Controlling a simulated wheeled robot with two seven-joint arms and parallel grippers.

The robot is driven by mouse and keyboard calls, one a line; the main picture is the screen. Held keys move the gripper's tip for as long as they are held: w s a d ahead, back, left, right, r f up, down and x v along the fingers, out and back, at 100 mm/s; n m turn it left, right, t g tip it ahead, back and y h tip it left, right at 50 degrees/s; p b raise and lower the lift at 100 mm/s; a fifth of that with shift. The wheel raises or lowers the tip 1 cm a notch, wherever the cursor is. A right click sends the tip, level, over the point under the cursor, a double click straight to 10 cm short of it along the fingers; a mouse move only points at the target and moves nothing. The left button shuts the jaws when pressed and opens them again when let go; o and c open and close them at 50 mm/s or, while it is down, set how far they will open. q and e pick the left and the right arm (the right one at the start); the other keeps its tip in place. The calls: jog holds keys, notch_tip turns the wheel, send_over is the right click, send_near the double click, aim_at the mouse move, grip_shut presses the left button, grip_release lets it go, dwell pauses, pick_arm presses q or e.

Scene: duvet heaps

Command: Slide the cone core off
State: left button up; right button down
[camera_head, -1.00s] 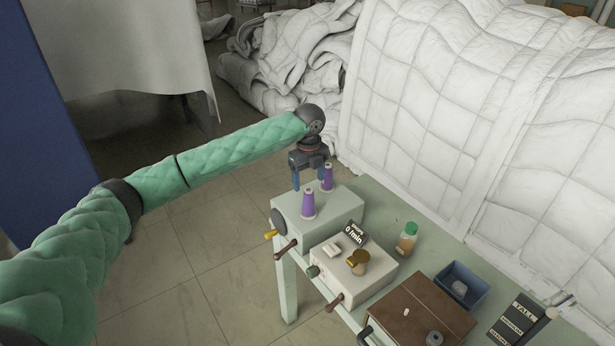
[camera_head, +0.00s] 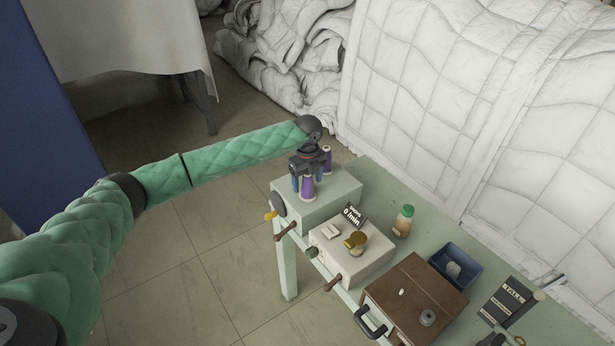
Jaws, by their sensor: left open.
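Two purple thread cones stand upright on a pale green box at the table's far left end. The front cone (camera_head: 308,188) is partly covered by my left gripper (camera_head: 307,181). The rear cone (camera_head: 327,158) stands just behind and to the right of the gripper. My left gripper is open and points down, with its blue fingers around the front cone's sides. Whether the fingers touch the cone cannot be told. The cone's top is hidden under the gripper, and its core cannot be made out. My right gripper is not in view.
On the table (camera_head: 450,228) stand a cream box (camera_head: 350,262) with a 0/min display, a green-capped bottle (camera_head: 403,220), a blue tray (camera_head: 460,270) and a brown wooden box (camera_head: 415,300). White quilted duvets (camera_head: 450,110) rise behind the table. Open floor lies left.

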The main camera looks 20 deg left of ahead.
pick_arm(q)
jog(key=c, duration=1.1)
jog(key=shift+r, duration=0.15)
jog(key=shift+c, duration=0.2)
jog(key=shift+r+p, duration=2.95)
jog(key=shift+r, duration=0.7)
